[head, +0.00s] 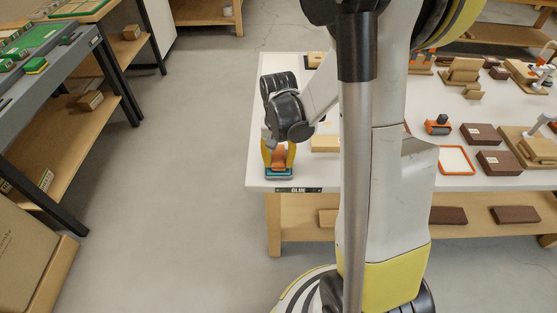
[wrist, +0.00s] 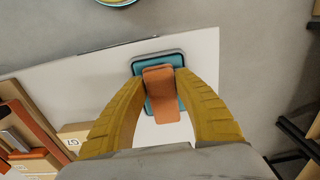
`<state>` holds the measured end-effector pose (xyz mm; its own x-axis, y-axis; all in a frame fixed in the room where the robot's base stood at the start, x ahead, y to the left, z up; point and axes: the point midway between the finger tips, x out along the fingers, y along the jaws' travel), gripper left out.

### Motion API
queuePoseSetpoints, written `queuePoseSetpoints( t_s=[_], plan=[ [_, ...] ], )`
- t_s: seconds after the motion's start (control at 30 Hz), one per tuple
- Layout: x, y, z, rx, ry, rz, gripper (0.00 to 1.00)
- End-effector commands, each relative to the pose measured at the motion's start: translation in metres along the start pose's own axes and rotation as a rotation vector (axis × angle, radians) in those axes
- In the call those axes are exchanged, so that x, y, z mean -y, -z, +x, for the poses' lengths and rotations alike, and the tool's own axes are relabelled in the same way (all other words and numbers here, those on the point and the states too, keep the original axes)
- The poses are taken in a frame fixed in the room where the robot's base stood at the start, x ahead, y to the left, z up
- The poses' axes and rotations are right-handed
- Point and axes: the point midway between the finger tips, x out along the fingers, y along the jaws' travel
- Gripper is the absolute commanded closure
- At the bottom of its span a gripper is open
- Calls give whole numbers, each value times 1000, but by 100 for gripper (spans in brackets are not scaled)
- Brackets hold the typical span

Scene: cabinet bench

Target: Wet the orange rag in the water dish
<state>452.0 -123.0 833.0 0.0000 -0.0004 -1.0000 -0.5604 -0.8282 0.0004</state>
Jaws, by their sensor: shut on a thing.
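The orange rag (head: 278,156) is held between the yellow fingers of my gripper (head: 278,153) at the near left corner of the white table. In the wrist view the rag (wrist: 161,92) shows between the fingertips of my gripper (wrist: 162,85), and my gripper is shut on it. The water dish (head: 279,174) is a shallow teal dish with a dark rim, lying right under the rag. It also shows behind the rag in the wrist view (wrist: 141,69). I cannot tell whether the rag touches the dish's inside.
The white table (head: 256,165) carries wooden blocks (head: 324,143) close to the right of my gripper. An orange-framed tray (head: 455,160) and brown boxes (head: 481,134) stand further right. A label reading GLUE (head: 299,190) is on the front edge. Open floor lies to the left.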

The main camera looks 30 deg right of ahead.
Motion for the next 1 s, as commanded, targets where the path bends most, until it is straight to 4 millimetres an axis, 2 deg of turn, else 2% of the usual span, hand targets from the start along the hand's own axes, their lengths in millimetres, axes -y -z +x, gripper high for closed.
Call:
queuePoseSetpoints(
  t_s=[1.0],
  plan=[
    [0,0,8,0,0,0,92]
  ],
)
